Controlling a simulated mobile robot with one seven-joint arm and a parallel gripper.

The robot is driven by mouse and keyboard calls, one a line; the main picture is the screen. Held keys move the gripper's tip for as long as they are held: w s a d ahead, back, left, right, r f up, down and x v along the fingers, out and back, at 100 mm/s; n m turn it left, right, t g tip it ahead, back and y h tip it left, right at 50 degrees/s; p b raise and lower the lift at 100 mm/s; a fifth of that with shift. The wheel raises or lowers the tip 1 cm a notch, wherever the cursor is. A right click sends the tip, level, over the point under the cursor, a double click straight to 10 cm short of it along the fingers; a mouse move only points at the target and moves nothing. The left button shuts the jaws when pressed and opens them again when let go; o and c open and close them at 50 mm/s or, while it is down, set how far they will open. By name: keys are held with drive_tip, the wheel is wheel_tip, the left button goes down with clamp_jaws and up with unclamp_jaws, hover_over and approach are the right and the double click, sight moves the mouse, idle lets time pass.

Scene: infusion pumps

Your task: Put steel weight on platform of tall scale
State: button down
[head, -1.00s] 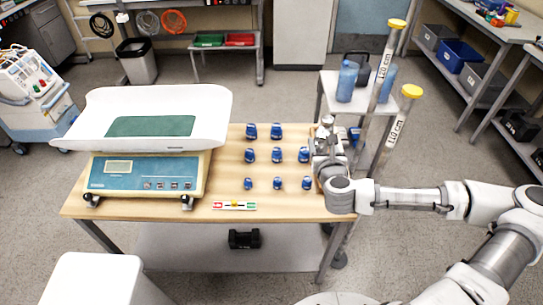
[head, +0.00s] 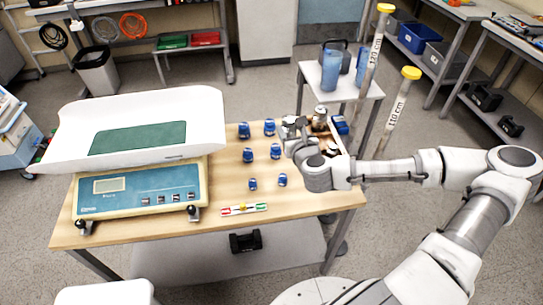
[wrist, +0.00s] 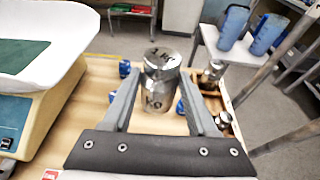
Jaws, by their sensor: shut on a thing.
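A shiny steel weight (wrist: 161,88) marked 1 kg is upright between the fingers of my gripper (wrist: 160,97) in the wrist view. My gripper is shut on it, over the right part of the wooden table. In the head view my gripper (head: 296,138) partly hides the weight. A scale (head: 140,190) with a beige and blue body, a display and a wide white pan (head: 75,128) with a green mat stands on the table's left side. I cannot tell whether this is the tall scale; no other scale is clear.
Several small blue objects (head: 249,154) stand between the scale and my gripper. Other steel weights (wrist: 213,72) are in a wooden tray (head: 344,165) at the table's right. Two poles with yellow caps (head: 411,73) rise beyond.

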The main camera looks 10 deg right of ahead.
drive_tip(key=s+d+f+n+y+b, duration=0.1)
drive_tip(key=d+f+b, duration=0.2)
drive_tip(key=d+b, duration=0.25)
drive_tip(key=d+f+n+y+b, duration=0.1)
drive_tip(key=d+f+b, duration=0.25)
drive_tip(key=d, duration=0.35)
drive_tip(key=b, duration=0.4)
hover_over(290, 174)
wheel_tip(290, 174, down, 6)
drive_tip(key=shift+w+f, duration=0.1)
drive_tip(key=shift+f, duration=0.1)
drive_tip(key=shift+f+b, duration=0.85)
drive_tip(key=shift+f, duration=1.1)
drive_tip(key=shift+f, duration=0.1)
drive_tip(key=shift+f, duration=0.15)
drive_tip(key=shift+c, duration=1)
unclamp_jaws()
